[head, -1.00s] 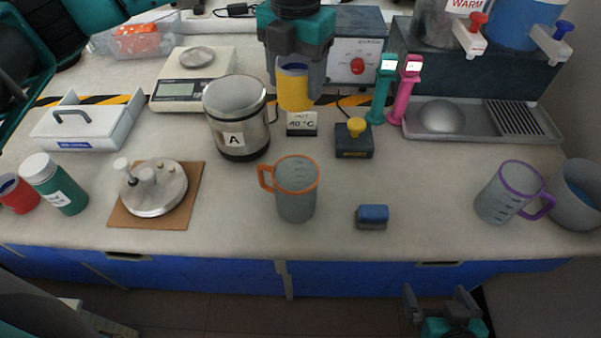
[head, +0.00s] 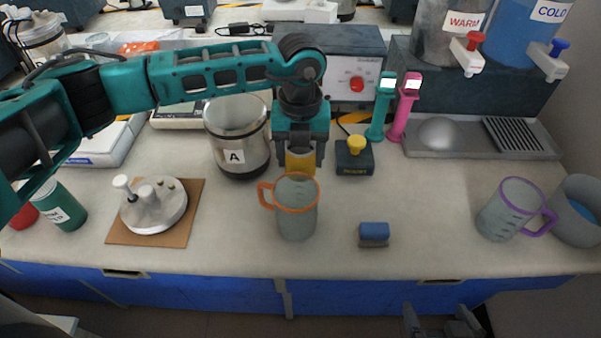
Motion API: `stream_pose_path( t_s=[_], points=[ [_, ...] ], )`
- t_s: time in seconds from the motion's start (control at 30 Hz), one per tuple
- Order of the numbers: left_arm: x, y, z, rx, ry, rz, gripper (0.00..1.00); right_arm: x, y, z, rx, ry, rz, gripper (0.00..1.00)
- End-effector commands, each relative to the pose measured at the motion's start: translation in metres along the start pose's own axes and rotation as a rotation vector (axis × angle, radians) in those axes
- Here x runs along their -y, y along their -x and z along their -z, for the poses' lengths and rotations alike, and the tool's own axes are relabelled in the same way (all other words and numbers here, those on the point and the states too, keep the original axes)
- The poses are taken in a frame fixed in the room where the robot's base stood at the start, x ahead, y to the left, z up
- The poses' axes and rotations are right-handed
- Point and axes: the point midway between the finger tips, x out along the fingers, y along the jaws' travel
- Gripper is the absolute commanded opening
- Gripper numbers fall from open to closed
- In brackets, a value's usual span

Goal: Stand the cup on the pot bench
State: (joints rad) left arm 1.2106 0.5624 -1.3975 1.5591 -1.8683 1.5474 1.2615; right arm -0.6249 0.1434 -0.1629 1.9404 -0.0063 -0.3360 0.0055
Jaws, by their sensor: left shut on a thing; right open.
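My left gripper (head: 301,150) comes in from the left over the middle of the bench and is shut on a yellow cup (head: 300,164). The cup is right behind the grey jug with the orange rim (head: 296,222), which hides its lower part. I cannot tell whether the cup touches the bench top. The pale bench (head: 335,255) with blue fronts carries a steel pot marked A (head: 240,135), left of the cup. My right gripper (head: 442,318) is open and empty at the bottom edge, in front of the bench.
A black box with a yellow button (head: 354,158) stands right of the cup. A blue block (head: 374,233) lies at the front. A purple-rimmed jug (head: 512,210) stands at right, a lidded device (head: 153,206) on a brown board at left. Bench between block and purple jug is clear.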

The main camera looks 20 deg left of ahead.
Motion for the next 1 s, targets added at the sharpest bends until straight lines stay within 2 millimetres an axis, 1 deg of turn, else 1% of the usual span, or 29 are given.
stream_pose_path(
  t_s=[0.03,0.1,0.27,0.5,0.57,0.77,0.9,0.93,1.0],
  points=[
    [0.000,-0.008,0.000,0.000,-0.001,0.000,0.26,0.000,0.000,0.000,0.000,0.000,0.000,1.00],
    [0.000,-0.015,0.000,0.000,-0.001,0.000,0.26,0.000,0.000,0.000,0.000,0.000,0.000,1.00],
    [0.001,-0.025,0.000,-0.001,-0.002,0.001,0.26,0.000,0.000,0.000,0.000,0.000,0.000,1.00],
    [0.000,-0.059,0.000,-0.001,0.000,-0.001,0.26,0.000,-0.001,-0.001,-0.001,0.000,0.000,1.00],
    [0.000,-0.062,0.000,0.000,-0.001,0.000,0.26,0.000,-0.001,-0.001,-0.001,0.000,0.000,1.00],
    [0.000,-0.061,-0.001,0.001,-0.001,0.001,0.26,0.000,-0.001,-0.001,-0.001,0.000,0.000,1.00],
    [0.000,-0.066,-0.001,0.001,-0.001,0.000,0.26,0.000,-0.003,-0.004,-0.001,0.000,0.000,1.00],
    [0.000,-0.065,-0.001,0.001,-0.001,0.000,0.64,0.000,-0.003,-0.003,-0.001,0.000,0.000,1.00],
    [0.000,-0.064,-0.001,0.001,-0.001,0.000,0.71,0.000,-0.002,-0.003,0.000,0.000,0.000,1.00]
  ],
)
